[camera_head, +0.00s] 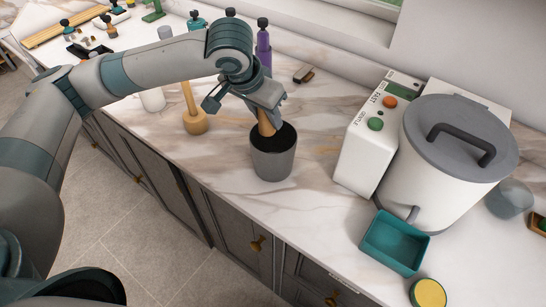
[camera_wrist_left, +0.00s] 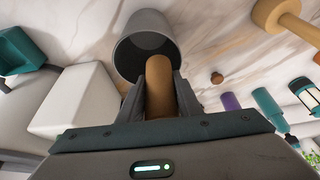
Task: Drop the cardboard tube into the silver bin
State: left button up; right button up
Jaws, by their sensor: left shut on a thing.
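The silver bin (camera_head: 272,160) is a grey, open-topped cup standing upright on the marble counter, in the middle of the head view. The brown cardboard tube (camera_head: 266,124) is in my left gripper (camera_head: 268,106), which is shut on it above the bin. The tube's lower end is at the bin's mouth in the head view. In the left wrist view the tube (camera_wrist_left: 160,86) sits between the two fingers, and its far end overlaps the mouth of the bin (camera_wrist_left: 146,28). I cannot tell how deep the end reaches. My right gripper is not in view.
A white container with a grey lid (camera_head: 455,150) and a white box with buttons (camera_head: 362,150) stand right of the bin. A teal tray (camera_head: 395,243) is at the front right. A wooden mallet (camera_head: 194,122) and a purple bottle (camera_head: 263,48) stand left and behind.

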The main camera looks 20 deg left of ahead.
pick_arm(q)
jog(key=o, duration=0.9)
jog(key=shift+o, duration=0.9)
jog(key=shift+r, duration=0.1)
jog(key=b+v, duration=0.3)
jog(key=v, duration=1.4)
jog(key=shift+r, duration=0.1)
